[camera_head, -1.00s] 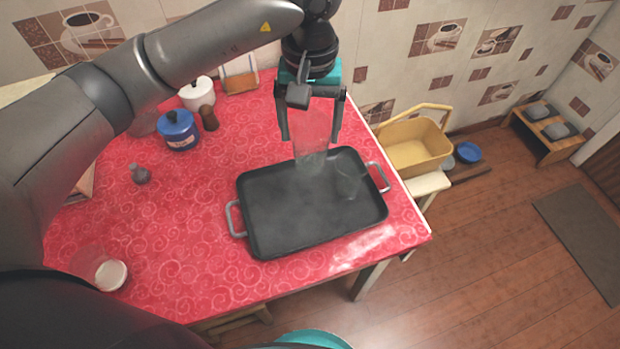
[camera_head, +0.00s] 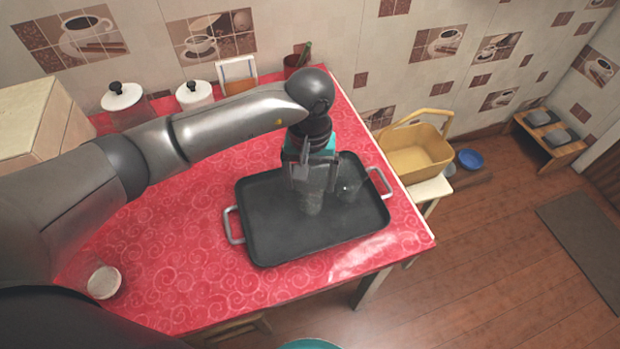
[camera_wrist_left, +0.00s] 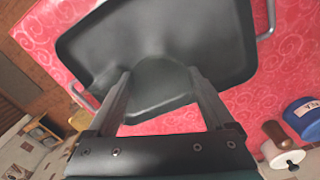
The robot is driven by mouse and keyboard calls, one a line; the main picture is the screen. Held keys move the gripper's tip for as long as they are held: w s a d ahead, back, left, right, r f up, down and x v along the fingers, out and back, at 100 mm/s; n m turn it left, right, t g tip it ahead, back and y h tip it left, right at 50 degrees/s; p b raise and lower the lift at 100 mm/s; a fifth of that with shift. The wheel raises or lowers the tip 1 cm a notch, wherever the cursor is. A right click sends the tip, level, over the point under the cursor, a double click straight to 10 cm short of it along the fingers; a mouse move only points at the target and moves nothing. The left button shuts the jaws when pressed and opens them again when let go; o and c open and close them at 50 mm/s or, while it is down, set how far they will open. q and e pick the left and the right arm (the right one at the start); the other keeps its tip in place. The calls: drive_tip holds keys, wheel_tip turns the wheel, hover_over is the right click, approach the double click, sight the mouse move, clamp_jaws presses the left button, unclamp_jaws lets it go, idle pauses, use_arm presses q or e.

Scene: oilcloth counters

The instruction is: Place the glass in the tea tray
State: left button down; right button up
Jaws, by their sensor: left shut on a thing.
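The dark tea tray (camera_head: 270,238) lies on the red counter with a metal handle at each end. It also shows in the wrist view (camera_wrist_left: 215,30). My left gripper (camera_head: 313,186) is over the tray and shut on a clear glass (camera_head: 311,204). The glass is upright, low over or touching the tray's floor; I cannot tell which. In the wrist view the gripper's fingers (camera_wrist_left: 160,85) stand on both sides of the see-through glass. A second clear glass (camera_head: 348,189) stands in the tray, just right of the held one. My right gripper is not in view.
A clear container with a white base (camera_head: 104,282) stands at the counter's front left. White-lidded jars (camera_head: 194,95) stand at the back. A yellow basket (camera_head: 415,155) is right of the counter. The blue pot (camera_wrist_left: 302,117) and brown mill (camera_wrist_left: 276,134) show in the wrist view.

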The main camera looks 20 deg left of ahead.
use_arm(q)
drive_tip(key=shift+f, duration=0.1)
unclamp_jaws()
drive_tip(key=shift+r, duration=0.25)
wheel_tip(320, 180, up, 12)
drive_tip(key=p, duration=0.1)
drive_tip(key=shift+d+f, duration=0.1)
idle(0.4)
